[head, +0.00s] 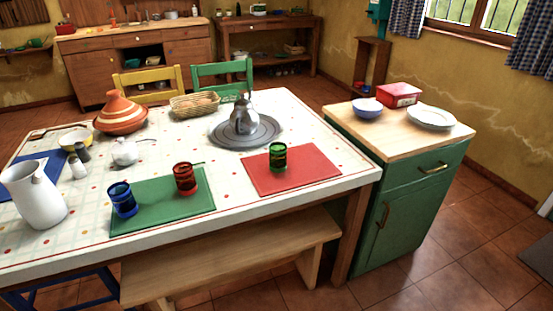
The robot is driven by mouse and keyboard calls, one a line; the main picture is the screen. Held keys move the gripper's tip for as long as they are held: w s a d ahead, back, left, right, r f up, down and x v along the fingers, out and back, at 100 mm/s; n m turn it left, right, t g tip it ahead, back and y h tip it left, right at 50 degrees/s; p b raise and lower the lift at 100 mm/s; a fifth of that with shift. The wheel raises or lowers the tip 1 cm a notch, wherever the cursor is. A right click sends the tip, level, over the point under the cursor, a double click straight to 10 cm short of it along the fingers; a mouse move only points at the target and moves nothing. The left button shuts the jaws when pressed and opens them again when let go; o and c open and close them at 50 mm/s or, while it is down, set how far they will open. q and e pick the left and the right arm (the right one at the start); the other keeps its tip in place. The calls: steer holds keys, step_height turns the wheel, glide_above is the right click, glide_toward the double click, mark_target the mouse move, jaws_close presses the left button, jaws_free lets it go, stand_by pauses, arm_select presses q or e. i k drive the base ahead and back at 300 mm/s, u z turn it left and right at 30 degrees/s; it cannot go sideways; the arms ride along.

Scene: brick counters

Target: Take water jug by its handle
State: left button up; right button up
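A white water jug (36,195) stands upright on the dining table (220,221) at the left edge of the head view. Neither of my grippers shows in the head view.
Near the jug are a blue mat (31,172), small shakers (77,166), a white teapot (125,152) and a blue glass (122,200) on a green mat (160,212). A wooden bench (230,255) stands along the table's front. A green cabinet (415,205) stands at the right.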

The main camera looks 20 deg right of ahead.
mark_target(36, 199)
steer(key=u, duration=2.2)
steer(key=i, duration=2.15)
steer(key=z, duration=2.6)
